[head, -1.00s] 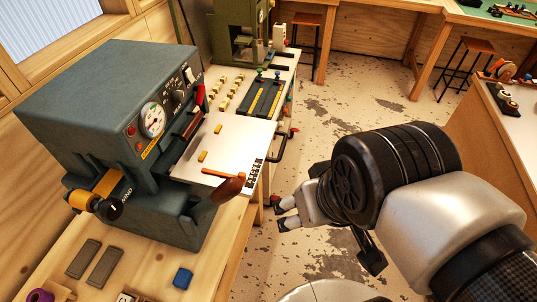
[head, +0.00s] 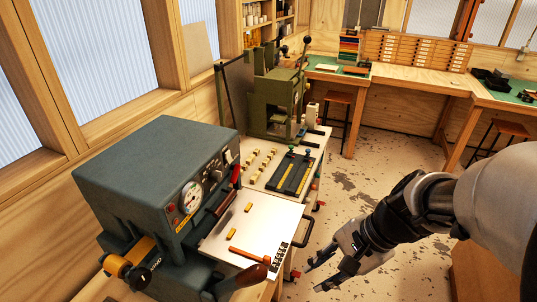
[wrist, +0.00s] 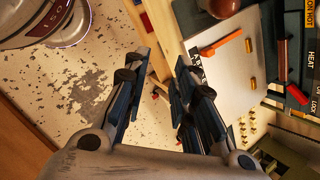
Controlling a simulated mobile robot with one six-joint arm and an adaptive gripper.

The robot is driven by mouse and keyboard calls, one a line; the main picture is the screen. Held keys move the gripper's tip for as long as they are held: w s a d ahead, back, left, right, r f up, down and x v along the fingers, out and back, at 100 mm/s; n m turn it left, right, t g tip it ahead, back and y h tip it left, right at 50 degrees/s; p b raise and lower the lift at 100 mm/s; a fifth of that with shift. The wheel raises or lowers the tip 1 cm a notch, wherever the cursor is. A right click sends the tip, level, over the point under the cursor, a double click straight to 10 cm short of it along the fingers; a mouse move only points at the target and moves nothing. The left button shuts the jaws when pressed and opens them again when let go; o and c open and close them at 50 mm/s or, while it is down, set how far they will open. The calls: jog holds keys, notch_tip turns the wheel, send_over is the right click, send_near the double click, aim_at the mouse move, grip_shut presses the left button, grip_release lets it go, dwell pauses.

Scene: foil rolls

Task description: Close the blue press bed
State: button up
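The blue-grey press (head: 150,165) stands on the bench at the left in the head view. Its pale flat bed (head: 262,218) sticks out to the right, with a dark bar handle (head: 303,233) on its outer edge. Two small gold pieces and an orange strip lie on the bed. My gripper (head: 316,277) is right of the bed, over the floor side, apart from the handle. In the wrist view the bed (wrist: 222,72) shows beyond the right finger. My gripper (wrist: 158,82) is open and empty there; its fingers are spread.
A green press (head: 270,100) stands behind on the same bench, with a dark tray (head: 293,175) and several small gold pieces before it. A red lever (head: 236,177) and a brown-knobbed lever (head: 252,273) flank the bed. Bare floor (head: 370,165) lies right of the bench.

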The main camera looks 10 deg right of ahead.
aim_at(240, 238)
jog(key=w+d+f+m+y+p, duration=0.1)
jog(key=d+m, duration=0.1)
jog(key=m, duration=0.1)
jog(key=w+d+f+m+t+p, duration=0.1)
jog(key=w+d+f+m, duration=0.1)
jog(key=d+m, duration=0.1)
jog(key=w+d+f+m+t+y+p, duration=0.1)
jog(key=w+d+f+m, duration=0.1)
jog(key=m, duration=0.2)
jog(key=shift+w+d+f+y, duration=0.1)
jog(key=shift+w+d+y, duration=0.2)
jog(key=shift+d, duration=0.1)
grip_shut()
jog(key=w+a+f+m+b, duration=0.1)
jog(key=w+a+f+b, duration=0.2)
jog(key=w+a+f, duration=0.2)
jog(key=shift+w+a+f+t, duration=0.35)
jog(key=shift+a+f, duration=0.9)
jog(key=shift+a, duration=0.9)
jog(key=w+a, duration=0.3)
jog(key=a, duration=0.2)
jog(key=w+a+b, duration=0.1)
jog(key=w+a, duration=0.2)
jog(key=a, duration=0.2)
jog(key=w+a+b, duration=0.1)
jog(key=w+a, duration=0.2)
jog(key=a, duration=0.2)
jog(key=shift+a, duration=0.35)
